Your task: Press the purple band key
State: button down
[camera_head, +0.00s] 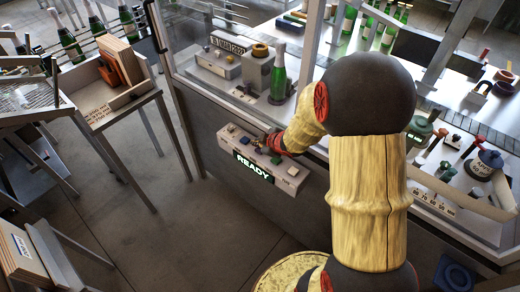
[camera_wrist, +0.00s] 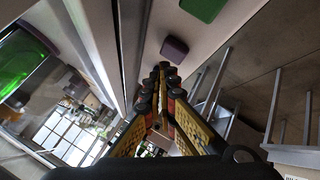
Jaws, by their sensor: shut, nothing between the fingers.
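The purple key (camera_wrist: 174,50) is a rounded square on the pale key panel in the wrist view. My gripper (camera_wrist: 162,72) is shut and empty, its fingertips together just below and slightly left of the purple key in that picture. I cannot tell whether they touch it. A larger green key (camera_wrist: 203,8) lies beyond the purple one, at the top. In the head view my gripper (camera_head: 268,142) reaches down over the back of the grey key panel (camera_head: 291,180). The purple key cannot be made out there. The panel's display (camera_head: 254,167) reads READY.
A glass-fronted machine stands behind the panel, with a green bottle (camera_head: 279,76) inside. A bench with tools and dials (camera_head: 455,165) is at the right. The floor in front is clear.

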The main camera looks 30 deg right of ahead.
aim_at(259, 150)
jog(key=shift+f, duration=0.15)
dwell(0.7)
jog(key=shift+f, duration=0.25)
jog(key=shift+f+b, duration=0.6)
jog(key=shift+b, duration=0.1)
dwell(0.6)
jog(key=shift+r, duration=0.1)
jog(key=shift+r+p, duration=0.9)
jog(key=shift+p, duration=0.15)
notch_tip(259, 150, up, 5)
jog(key=p, duration=0.5)
jog(key=shift+r, duration=0.1)
dwell(0.6)
